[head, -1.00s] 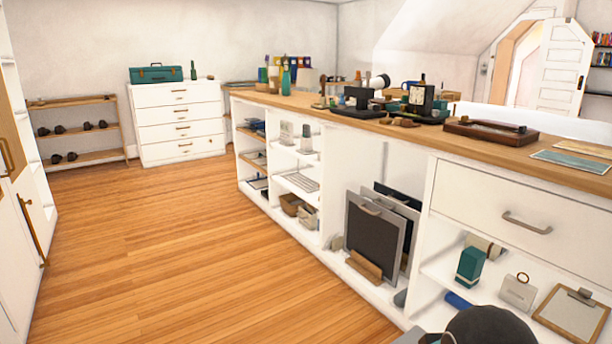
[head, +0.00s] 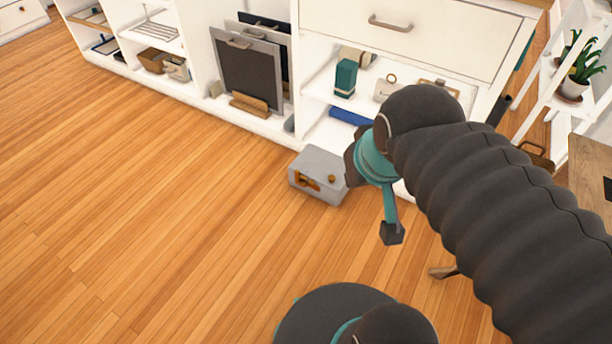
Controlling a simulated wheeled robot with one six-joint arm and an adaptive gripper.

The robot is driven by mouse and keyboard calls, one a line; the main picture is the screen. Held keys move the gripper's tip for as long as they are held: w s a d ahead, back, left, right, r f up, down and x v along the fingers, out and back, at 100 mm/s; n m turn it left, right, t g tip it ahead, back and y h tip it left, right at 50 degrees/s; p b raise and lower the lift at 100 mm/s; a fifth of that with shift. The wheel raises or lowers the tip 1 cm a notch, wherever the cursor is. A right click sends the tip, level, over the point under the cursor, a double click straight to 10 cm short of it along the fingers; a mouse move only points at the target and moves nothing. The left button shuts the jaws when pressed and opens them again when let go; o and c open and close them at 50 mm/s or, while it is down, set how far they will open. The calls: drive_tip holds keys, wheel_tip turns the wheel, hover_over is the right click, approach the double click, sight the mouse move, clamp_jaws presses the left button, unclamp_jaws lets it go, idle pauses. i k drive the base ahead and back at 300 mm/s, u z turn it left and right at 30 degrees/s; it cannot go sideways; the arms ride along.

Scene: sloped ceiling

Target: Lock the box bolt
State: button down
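A small grey box (head: 331,163) sits on the wooden floor in front of the white shelf unit. Brass-coloured bolt parts (head: 308,183) show on its front face, and a small brass knob sits near its right end. Whether the bolt is locked is too small to tell. My dark and teal gripper (head: 391,233) hangs from the end of my arm, just right of the box in the picture. It covers part of the box's right side. I see nothing held in it, but its fingers are not clear enough to tell open from shut.
The white shelf unit (head: 318,88) stands behind the box, with framed panels (head: 250,68), a teal box (head: 345,77) and a blue roll (head: 350,117). A plant stand (head: 548,97) and a wooden piece of furniture (head: 592,175) stand at right. The floor (head: 160,220) at left is clear.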

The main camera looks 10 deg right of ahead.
sight(297, 176)
drive_tip(key=z, duration=0.55)
drive_tip(key=k, duration=1.35)
drive_tip(key=z, duration=0.2)
drive_tip(key=i, duration=0.45)
drive_tip(key=u, duration=0.9)
drive_tip(key=i, duration=1.8)
drive_tip(key=z, duration=0.4)
